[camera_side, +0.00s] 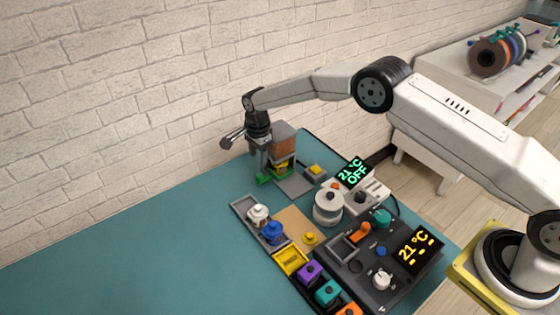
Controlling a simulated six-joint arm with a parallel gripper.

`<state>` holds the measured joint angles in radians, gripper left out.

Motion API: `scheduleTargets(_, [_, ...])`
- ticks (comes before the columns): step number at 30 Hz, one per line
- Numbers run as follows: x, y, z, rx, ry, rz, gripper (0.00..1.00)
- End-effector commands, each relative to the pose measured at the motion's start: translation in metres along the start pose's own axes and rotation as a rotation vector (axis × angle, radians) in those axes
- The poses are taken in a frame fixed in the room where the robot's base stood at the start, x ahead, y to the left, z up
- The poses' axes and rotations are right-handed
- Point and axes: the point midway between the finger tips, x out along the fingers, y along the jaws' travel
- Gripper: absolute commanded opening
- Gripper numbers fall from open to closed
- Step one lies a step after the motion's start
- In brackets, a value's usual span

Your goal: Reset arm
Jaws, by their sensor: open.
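My gripper (262,168) hangs pointing down from my arm at the back of the teal table (130,255). It is open, in front of a small press-like machine (285,135) with a brown block, yellow part and green base piece. The gripper overlaps the machine's left side; I cannot tell whether they touch. No object shows between the fingers. My arm reaches in from the right, stretched out over the table.
A grey tray holds a white (258,213) and a blue (272,232) knobbed piece. Coloured bins (310,272) run toward the front. A dark control panel (370,285) and a display reading 21°C OFF (352,172) stand right. The left table is clear; a brick wall (100,100) is behind.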

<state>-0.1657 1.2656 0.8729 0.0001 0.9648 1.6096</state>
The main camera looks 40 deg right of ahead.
Motion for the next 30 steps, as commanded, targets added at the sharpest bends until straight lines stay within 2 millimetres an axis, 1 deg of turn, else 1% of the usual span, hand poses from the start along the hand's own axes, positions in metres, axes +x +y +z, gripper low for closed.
scheduleTargets(1, [-0.007,0.002,-0.003,-0.024,0.000,-0.005,0.53])
scheduleTargets(8, [-0.037,0.018,-0.015,-0.179,0.003,-0.026,0.53])
scheduleTargets(17, [-0.072,0.050,-0.029,-0.389,0.013,-0.053,0.53])
scheduleTargets(23, [-0.096,0.080,-0.038,-0.544,0.025,-0.072,0.53])
scheduleTargets(30, [-0.122,0.128,-0.048,-0.746,0.047,-0.095,0.53])
